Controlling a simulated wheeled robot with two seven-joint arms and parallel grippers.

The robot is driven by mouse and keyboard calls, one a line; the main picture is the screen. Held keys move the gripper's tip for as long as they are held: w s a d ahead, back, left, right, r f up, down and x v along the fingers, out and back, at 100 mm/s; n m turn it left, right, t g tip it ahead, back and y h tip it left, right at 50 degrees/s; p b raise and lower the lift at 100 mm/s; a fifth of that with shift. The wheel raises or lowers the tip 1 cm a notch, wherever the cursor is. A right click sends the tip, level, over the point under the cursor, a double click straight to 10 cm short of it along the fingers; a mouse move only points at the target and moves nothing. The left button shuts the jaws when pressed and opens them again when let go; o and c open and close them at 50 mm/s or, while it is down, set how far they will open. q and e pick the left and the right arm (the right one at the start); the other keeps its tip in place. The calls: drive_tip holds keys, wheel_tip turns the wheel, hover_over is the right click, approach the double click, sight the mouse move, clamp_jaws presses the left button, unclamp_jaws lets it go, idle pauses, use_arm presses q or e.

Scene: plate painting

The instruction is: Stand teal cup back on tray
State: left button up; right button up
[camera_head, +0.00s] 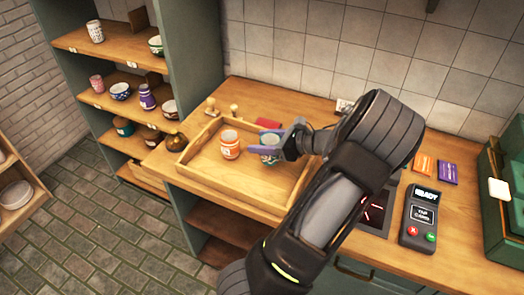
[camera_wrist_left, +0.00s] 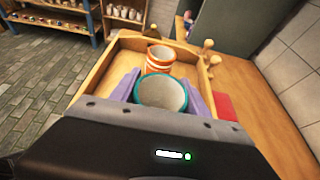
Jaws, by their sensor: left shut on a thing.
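The teal cup (camera_head: 268,152) is held between the purple fingers of my left gripper (camera_head: 270,145), over the right part of the wooden tray (camera_head: 245,183). It looks upright; whether its base touches the tray floor I cannot tell. In the left wrist view, the teal-rimmed cup (camera_wrist_left: 163,92) sits between both fingers with its mouth open toward the camera. An orange-and-white cup (camera_head: 230,146) stands upright in the tray to the left; it also shows just beyond the teal cup in the left wrist view (camera_wrist_left: 158,65). My right gripper is not in view.
Wooden stamps (camera_head: 234,110) and a red pad (camera_head: 268,123) lie behind the tray. A brown round pot (camera_head: 176,142) stands left of it. A card reader (camera_head: 420,217) and orange and purple cards (camera_head: 423,164) are at right. Shelves of painted cups (camera_head: 120,91) stand at left.

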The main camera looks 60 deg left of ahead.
use_arm(q)
wheel_tip(320, 180, down, 3)
drive_tip(key=shift+f+p, duration=0.2)
drive_tip(key=shift+p, duration=0.1)
drive_tip(key=shift+f, duration=0.25)
drive_tip(key=shift+f, duration=0.15)
drive_tip(key=o, duration=1.6)
drive_tip(key=shift+r, duration=0.2)
drive_tip(key=shift+w+d, duration=0.3)
drive_tip(key=b+v, duration=0.2)
drive_tip(key=v, duration=0.9)
